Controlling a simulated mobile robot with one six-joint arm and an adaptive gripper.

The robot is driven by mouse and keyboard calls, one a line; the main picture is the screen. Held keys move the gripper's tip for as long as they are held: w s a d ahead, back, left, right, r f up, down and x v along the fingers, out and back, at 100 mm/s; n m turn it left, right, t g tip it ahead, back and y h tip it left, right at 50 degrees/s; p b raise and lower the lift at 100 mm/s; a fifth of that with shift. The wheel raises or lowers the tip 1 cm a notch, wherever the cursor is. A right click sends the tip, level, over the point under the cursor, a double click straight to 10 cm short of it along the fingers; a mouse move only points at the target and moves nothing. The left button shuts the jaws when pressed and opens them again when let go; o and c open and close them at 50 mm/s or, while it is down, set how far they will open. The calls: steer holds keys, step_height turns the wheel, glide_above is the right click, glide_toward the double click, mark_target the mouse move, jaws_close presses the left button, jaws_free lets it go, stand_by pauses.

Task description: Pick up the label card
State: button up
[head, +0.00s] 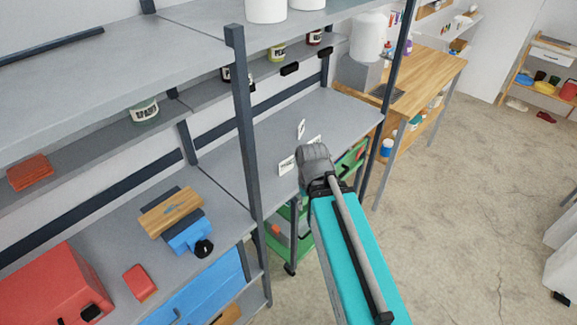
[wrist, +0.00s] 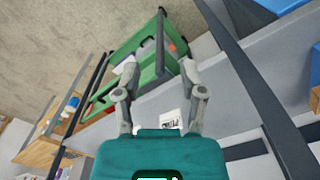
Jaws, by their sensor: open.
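Small white label cards stand on the grey middle shelf in the head view: one (head: 287,165) just left of my arm's end, one (head: 301,128) farther back, and one (head: 314,141) partly hidden behind my arm. In the wrist view a white label card with dark print (wrist: 171,120) shows between the bases of my fingers, its lower part cut off by the gripper body. My gripper (wrist: 160,68) is open with nothing held between its fingertips. In the head view my arm hides the fingers. I cannot tell the gap between fingers and card.
A dark upright post (head: 247,130) stands left of the cards, and a shelf board (head: 175,60) hangs above. A green cart (head: 283,245) is below; its green frame (wrist: 150,55) lies beyond my fingertips. A blue vise (head: 188,233) sits at left. Open floor (head: 480,190) lies right.

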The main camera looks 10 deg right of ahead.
steer(key=m+t+h, duration=0.2)
steer(key=m+h, duration=0.2)
steer(key=m, duration=0.7)
glide_toward(286, 160)
steer(key=s, duration=0.1)
steer(key=shift+w+r+m, duration=0.3)
steer(key=shift+w+r, duration=0.05)
steer(key=shift+r, duration=0.25)
steer(key=shift+f, duration=0.1)
steer(key=b+x, duration=0.7)
steer(key=x, duration=0.1)
steer(key=shift+w+f+b, duration=0.2)
steer(key=shift+f+b, duration=0.05)
steer(key=shift+b, duration=0.15)
steer(key=shift+b+x, duration=2.45)
steer(key=shift+x, duration=0.15)
steer(key=shift+w+a, duration=0.1)
steer(key=shift+a, duration=0.05)
